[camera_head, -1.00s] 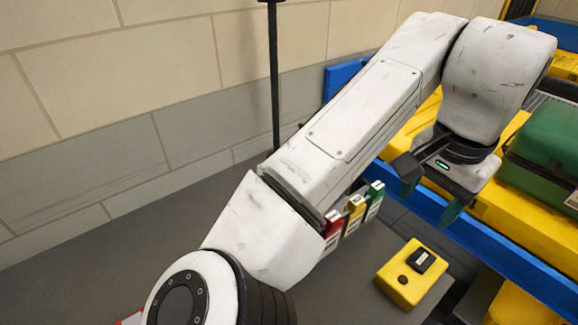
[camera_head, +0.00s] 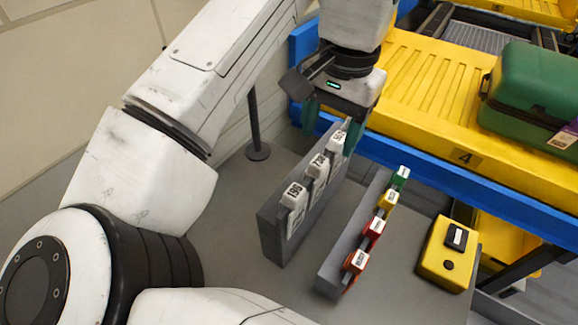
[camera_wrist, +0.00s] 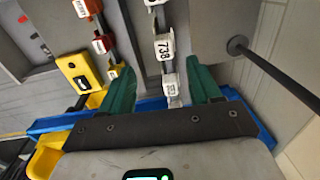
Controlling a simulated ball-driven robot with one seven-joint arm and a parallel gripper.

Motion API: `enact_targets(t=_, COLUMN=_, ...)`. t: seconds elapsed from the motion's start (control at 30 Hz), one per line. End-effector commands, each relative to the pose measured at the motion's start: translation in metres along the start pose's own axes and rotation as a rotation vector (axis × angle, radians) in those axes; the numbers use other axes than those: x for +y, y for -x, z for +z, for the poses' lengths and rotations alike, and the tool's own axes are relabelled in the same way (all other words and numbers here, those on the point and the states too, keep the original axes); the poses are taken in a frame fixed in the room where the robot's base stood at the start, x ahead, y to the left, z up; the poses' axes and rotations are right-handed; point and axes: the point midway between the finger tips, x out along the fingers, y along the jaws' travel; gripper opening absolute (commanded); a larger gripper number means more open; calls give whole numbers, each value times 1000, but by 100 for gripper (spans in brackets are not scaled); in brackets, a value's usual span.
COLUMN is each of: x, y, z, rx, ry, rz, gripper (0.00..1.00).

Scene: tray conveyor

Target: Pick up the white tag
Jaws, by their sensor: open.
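Three white tags hang in a row on a grey upright rack (camera_head: 270,232): a near tag (camera_head: 293,196), a middle tag (camera_head: 317,168) reading 738, and a far tag (camera_head: 337,142). My gripper (camera_head: 330,126) is open and empty, pointing down over the far end of the rack. Its green fingers stand either side of the far tag in the picture. In the wrist view, the far tag (camera_wrist: 170,86) shows between the fingers of my gripper (camera_wrist: 161,70). The middle tag (camera_wrist: 164,48) lies just beyond the fingertips. I cannot tell the exact height of the fingers.
A second low rack (camera_head: 330,279) to the right holds several coloured tags: green, yellow, red and orange. A yellow box with a black button (camera_head: 446,262) stands farther right. Behind are the blue conveyor edge (camera_head: 430,160), yellow tray (camera_head: 400,85) and green suitcase (camera_head: 530,95). A dark post (camera_head: 256,125) stands left.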

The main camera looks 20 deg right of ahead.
Motion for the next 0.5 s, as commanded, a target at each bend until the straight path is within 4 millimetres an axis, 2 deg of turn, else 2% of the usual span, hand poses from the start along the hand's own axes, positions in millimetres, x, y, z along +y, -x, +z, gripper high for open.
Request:
enact_targets(t=0.13, x=0, y=-9, z=0, rx=-2, ry=0, rz=2, gripper=63)
enact_targets(t=0.4, x=0, y=-47, z=0, rx=0, ry=1, rz=1, gripper=63)
enact_targets(t=0.5, x=0, y=-54, z=0, rx=0, ry=0, rz=0, gripper=63)
